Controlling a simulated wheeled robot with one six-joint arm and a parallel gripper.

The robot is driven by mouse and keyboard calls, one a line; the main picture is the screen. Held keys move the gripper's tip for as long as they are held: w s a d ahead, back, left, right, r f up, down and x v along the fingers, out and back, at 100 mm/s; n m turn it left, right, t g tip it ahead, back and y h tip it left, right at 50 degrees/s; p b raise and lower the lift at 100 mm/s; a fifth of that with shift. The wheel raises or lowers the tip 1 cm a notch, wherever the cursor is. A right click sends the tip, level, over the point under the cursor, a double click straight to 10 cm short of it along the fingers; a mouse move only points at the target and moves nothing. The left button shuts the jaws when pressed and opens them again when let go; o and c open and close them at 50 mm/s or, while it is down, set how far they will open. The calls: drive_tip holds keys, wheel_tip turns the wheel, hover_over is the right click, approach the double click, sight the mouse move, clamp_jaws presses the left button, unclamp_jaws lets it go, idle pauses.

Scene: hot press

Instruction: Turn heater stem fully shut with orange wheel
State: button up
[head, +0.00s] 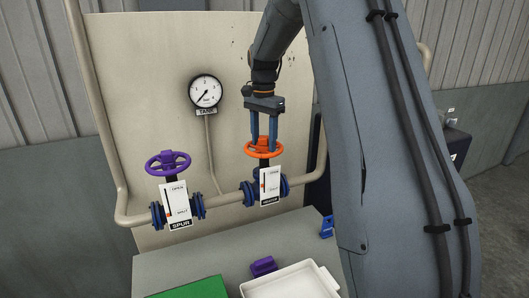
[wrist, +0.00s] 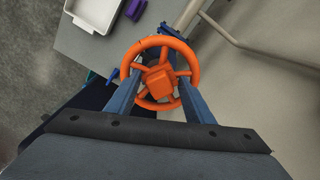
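The orange wheel (head: 264,148) sits on top of the right-hand valve on the pipe, above a white OPEN/SHUT plate (head: 270,185). The plate's small pointer is too small to read surely. My gripper (head: 267,148) points down over the wheel, its two blue fingers spread and reaching to wheel height. In the wrist view, the orange wheel (wrist: 163,44) shows its rim, spokes and square hub, with the hub between my fingers (wrist: 160,85). I see no clear finger contact with the hub. The fingertips are partly hidden by the wheel.
A purple wheel (head: 167,163) stands on the left valve, labelled SPUR. A round gauge (head: 205,92) is on the panel behind. Below are a grey bench (head: 165,272), a green plate (head: 190,289), a purple block (head: 263,266) and a white tray (head: 335,282).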

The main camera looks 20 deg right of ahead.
drive_tip(key=n, duration=0.9)
drive_tip(key=shift+n, duration=0.4)
drive_tip(key=n, duration=0.3)
drive_tip(key=shift+n, duration=2.6)
